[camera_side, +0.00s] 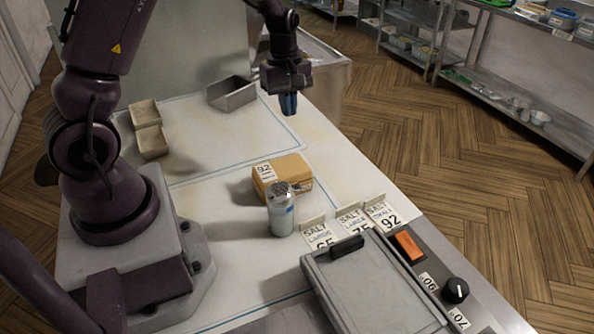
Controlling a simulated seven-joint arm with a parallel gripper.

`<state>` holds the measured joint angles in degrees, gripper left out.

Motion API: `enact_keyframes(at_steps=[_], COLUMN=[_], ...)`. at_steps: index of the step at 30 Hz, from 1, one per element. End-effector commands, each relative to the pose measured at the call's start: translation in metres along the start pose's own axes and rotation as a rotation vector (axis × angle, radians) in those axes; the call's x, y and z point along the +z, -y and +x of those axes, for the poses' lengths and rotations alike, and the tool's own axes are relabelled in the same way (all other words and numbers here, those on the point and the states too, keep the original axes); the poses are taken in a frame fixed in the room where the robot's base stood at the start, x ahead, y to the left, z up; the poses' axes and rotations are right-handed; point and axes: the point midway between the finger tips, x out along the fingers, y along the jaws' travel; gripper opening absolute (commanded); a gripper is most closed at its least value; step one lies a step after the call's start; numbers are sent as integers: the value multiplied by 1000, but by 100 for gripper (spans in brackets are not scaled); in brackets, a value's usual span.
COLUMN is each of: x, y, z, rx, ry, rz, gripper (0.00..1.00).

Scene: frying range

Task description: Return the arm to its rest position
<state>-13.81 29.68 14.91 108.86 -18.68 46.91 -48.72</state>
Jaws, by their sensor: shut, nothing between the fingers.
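My gripper (289,104) hangs above the far part of the white worktop (215,122), pointing down. Its fingers are together and nothing is held. My arm reaches from its base at the left, over the worktop, to the far right side. The gripper is to the right of a grey metal tray (232,94) and apart from it. It is well clear of the box and shaker on the near part of the worktop.
A brown box labelled 92 (290,177) and a salt shaker (280,212) stand mid-worktop. Salt cards (350,220) stand behind a closed grey lid (370,290) with a black handle. Small beige bins (151,141) stand near my base. Shelves (520,105) line the right.

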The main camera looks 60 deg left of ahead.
Motion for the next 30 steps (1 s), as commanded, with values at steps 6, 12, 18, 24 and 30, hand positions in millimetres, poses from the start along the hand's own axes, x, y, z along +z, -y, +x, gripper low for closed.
enact_keyframes(at_steps=[6, 12, 18, 24, 30], x=[22, 62, 108, 145, 166], y=[28, 50, 83, 123, 148], z=[-8, -49, -95, -130, -152], rx=[-51, -9, 59, 133, 224], ry=[18, -9, -108, -271, -420], rz=[343, 705, 1092, 1407, 1527], gripper=[0, 0, 0, 0, 0])
